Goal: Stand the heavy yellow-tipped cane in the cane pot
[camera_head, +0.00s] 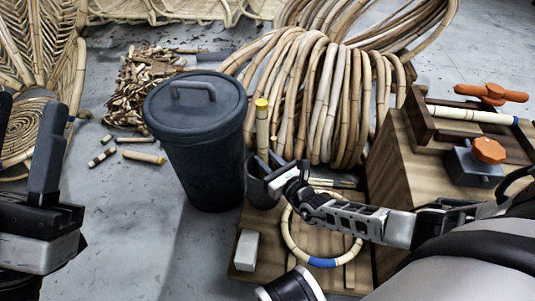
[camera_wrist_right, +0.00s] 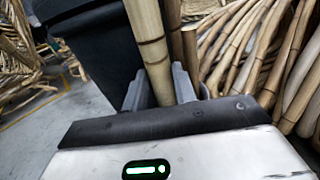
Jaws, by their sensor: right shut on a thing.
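The yellow-tipped cane (camera_head: 262,127) stands close to upright, yellow end up, just right of the dark bin in the head view. My right gripper (camera_head: 272,168) is shut on it. In the right wrist view the cane (camera_wrist_right: 150,45) runs down between the two fingers (camera_wrist_right: 167,88). A dark cup shape that looks like the cane pot (camera_head: 259,190) is directly below the gripper. The cane's lower end is hidden, so I cannot tell whether it is inside the pot. My left gripper (camera_head: 30,110) is at the far left, open and empty.
The lidded dark bin (camera_head: 203,150) stands close left of the cane. Coiled rattan (camera_head: 315,95) is behind it. A wooden bench (camera_head: 395,170) with orange-handled clamps is at right. A rattan ring (camera_head: 320,262) and white block (camera_head: 246,250) lie in front. Short cane pieces (camera_head: 143,157) lie on the floor.

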